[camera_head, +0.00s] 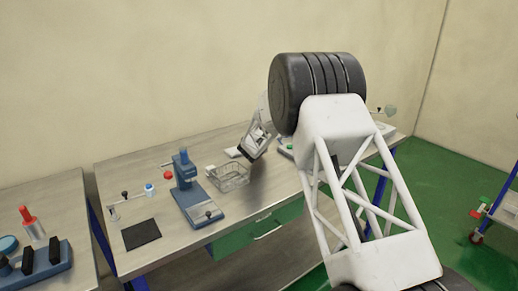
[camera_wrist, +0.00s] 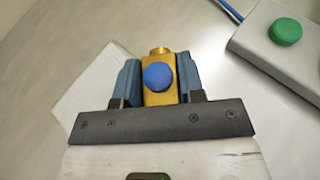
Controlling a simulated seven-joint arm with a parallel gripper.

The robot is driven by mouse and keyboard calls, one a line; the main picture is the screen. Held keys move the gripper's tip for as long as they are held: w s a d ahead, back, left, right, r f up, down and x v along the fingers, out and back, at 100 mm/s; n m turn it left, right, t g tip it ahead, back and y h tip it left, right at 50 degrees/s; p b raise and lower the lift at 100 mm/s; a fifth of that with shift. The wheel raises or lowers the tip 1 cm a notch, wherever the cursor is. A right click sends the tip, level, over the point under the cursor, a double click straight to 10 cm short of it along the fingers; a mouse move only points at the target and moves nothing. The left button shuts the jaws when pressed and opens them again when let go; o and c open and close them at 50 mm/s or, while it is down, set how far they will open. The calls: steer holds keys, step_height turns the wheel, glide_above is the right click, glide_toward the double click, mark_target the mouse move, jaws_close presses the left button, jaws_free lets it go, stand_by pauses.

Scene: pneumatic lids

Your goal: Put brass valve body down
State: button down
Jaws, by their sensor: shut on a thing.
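The brass valve body (camera_wrist: 159,97) is a gold-coloured block with a round blue face (camera_wrist: 158,76) in the wrist view. My gripper (camera_wrist: 158,85) is shut on it, with a blue-grey finger on each side. Under and behind it lies the grey bench top, and a pale flat plate (camera_wrist: 88,90) shows at the left; I cannot tell the height of the valve body above them. In the head view my gripper (camera_head: 252,145) is over the back of the bench (camera_head: 140,165), past the wire basket. The valve body is not discernible there.
A grey box with a green button (camera_wrist: 286,31) is at the upper right of the wrist view. In the head view a wire basket (camera_head: 232,178), a blue press (camera_head: 184,170) and a black mat (camera_head: 141,234) are on the bench. My arm hides much of its right part.

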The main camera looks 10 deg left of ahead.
steer(key=shift+f, duration=0.65)
steer(key=shift+f, duration=0.1)
steer(key=c, duration=0.7)
jaws_free()
steer(key=shift+f, duration=0.1)
steer(key=shift+s+r, duration=0.3)
steer(key=shift+v, duration=5.65)
steer(key=shift+s+f, duration=0.1)
